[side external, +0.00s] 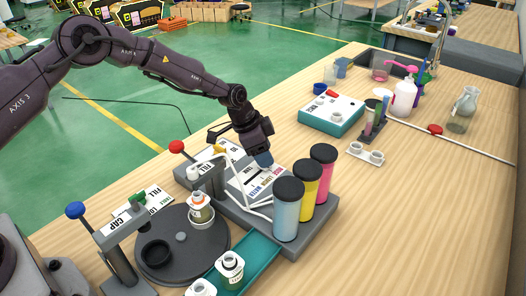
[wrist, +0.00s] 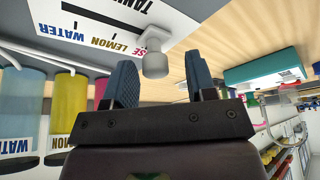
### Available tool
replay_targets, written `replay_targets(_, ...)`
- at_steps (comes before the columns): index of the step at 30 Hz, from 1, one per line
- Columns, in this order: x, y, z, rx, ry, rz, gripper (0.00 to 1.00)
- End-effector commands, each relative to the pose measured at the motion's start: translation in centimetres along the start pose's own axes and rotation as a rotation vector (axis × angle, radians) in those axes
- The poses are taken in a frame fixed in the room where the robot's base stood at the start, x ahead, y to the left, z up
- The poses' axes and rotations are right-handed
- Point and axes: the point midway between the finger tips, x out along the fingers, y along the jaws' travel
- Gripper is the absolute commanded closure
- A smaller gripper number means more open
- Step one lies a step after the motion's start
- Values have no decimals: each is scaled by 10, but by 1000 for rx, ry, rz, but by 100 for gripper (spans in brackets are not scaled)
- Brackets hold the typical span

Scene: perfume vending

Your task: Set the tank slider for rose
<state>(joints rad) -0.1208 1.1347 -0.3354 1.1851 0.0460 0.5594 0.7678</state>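The tank slider panel (side external: 243,178) is a white plate with a dark slot and the words WATER, LEMON and ROSE. It also shows in the wrist view (wrist: 100,22). The slider's pale grey knob (wrist: 154,58) stands at the ROSE end of the slot, beside the partly covered rose word. My gripper (side external: 264,160) is low over that end of the panel. In the wrist view my gripper (wrist: 160,65) is open. The knob appears between its blue fingertips, nearer the left one, with a gap on the right. I cannot tell whether a finger touches it.
Blue (side external: 286,215), yellow (side external: 305,196) and pink (side external: 323,178) tanks stand close beside the panel. A red-knobbed FILL lever (side external: 177,147) and a turntable (side external: 212,247) with a bottle are left. A teal-and-white box (side external: 333,113) is behind. The right table is mostly clear.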

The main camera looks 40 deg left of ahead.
Motion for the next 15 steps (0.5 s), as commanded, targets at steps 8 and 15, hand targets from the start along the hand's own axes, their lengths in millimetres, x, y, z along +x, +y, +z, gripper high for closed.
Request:
replay_targets(8, -23, -1, 0, -1, 1, -1, 49)
replay_targets(15, -76, -1, 0, -1, 1, -2, 49)
